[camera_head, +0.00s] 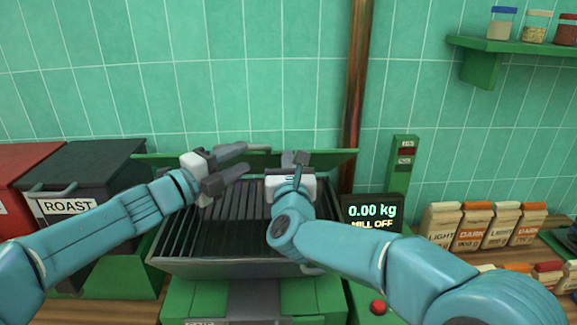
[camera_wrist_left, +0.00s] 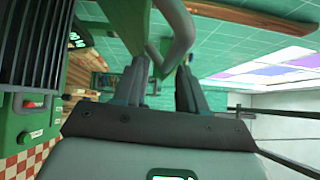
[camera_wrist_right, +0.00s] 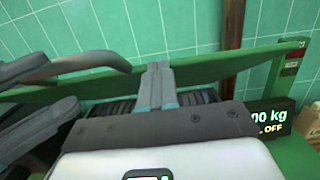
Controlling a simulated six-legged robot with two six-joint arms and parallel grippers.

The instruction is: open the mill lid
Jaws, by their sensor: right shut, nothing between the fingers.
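The mill's green lid (camera_head: 333,160) is raised at the back of the slatted hopper (camera_head: 180,262), whose dark slats are uncovered. Its grey bar handle (camera_wrist_right: 98,60) shows in the right wrist view and large in the left wrist view (camera_wrist_left: 184,32). My left gripper (camera_head: 236,162) is open at the handle; the bar's bend lies at the gap between its fingers (camera_wrist_left: 160,88), and I cannot tell whether they touch. My right gripper (camera_head: 296,160) is shut and empty, in front of the lid over the hopper's back; its fingers (camera_wrist_right: 155,85) hide part of the lid.
A display (camera_head: 372,213) reads 0.00 kg and MILL OFF, with a red button (camera_head: 378,307) below. A black ROAST bin (camera_head: 95,165) stands left. Labelled bags (camera_head: 470,228) stand right. A copper pipe (camera_head: 357,90) runs up the tiled wall behind.

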